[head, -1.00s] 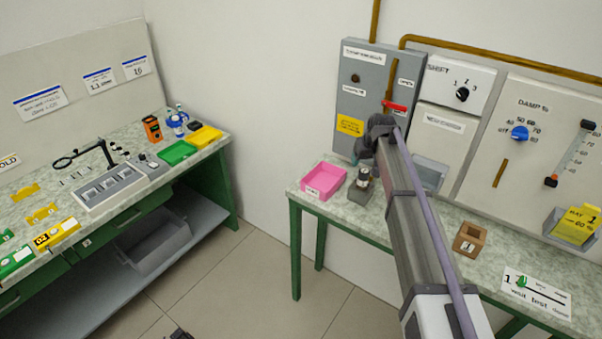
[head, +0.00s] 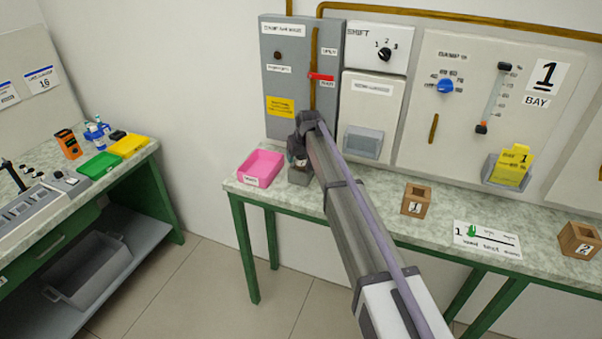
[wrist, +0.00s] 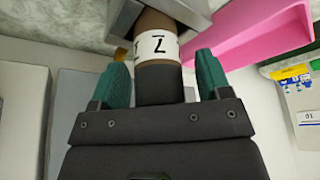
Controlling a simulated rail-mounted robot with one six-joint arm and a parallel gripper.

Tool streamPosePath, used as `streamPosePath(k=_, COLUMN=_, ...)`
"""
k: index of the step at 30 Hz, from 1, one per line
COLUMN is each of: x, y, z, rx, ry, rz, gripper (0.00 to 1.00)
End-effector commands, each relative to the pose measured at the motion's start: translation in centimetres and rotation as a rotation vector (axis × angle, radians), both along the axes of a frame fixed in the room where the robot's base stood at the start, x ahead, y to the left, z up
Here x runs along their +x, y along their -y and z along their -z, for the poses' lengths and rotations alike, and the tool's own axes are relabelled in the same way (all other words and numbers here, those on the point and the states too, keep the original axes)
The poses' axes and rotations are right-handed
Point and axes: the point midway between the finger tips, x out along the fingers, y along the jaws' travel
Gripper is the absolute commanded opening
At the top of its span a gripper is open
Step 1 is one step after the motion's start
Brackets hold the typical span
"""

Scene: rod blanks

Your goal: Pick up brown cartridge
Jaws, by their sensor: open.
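The brown cartridge (wrist: 157,20) stands in a small grey holder, with a white band marked with a character like Z or 2 and a dark end towards my gripper. My gripper (wrist: 160,68) is open, with one teal finger on each side of the cartridge; gaps show between fingers and cartridge. In the head view my gripper (head: 300,150) is over the grey holder (head: 299,176), and my arm and gripper hide most of the cartridge.
A pink tray (head: 260,166) stands just left of the holder; it also shows in the wrist view (wrist: 255,35). A grey wall panel (head: 283,75) with a red handle (head: 321,77) rises close behind. A wooden block marked 1 (head: 416,200) stands further right on the bench.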

Motion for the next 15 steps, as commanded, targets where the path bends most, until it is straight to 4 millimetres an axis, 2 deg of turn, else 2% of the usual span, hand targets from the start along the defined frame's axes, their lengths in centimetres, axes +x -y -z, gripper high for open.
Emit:
streamPosePath(k=5, x=-0.02, y=0.00, z=-0.20, rx=0.000, ry=0.000, rz=0.000, gripper=0.70)
streamPosePath(k=15, x=-0.03, y=0.00, z=-0.19, rx=0.000, ry=0.000, rz=0.000, gripper=0.37)
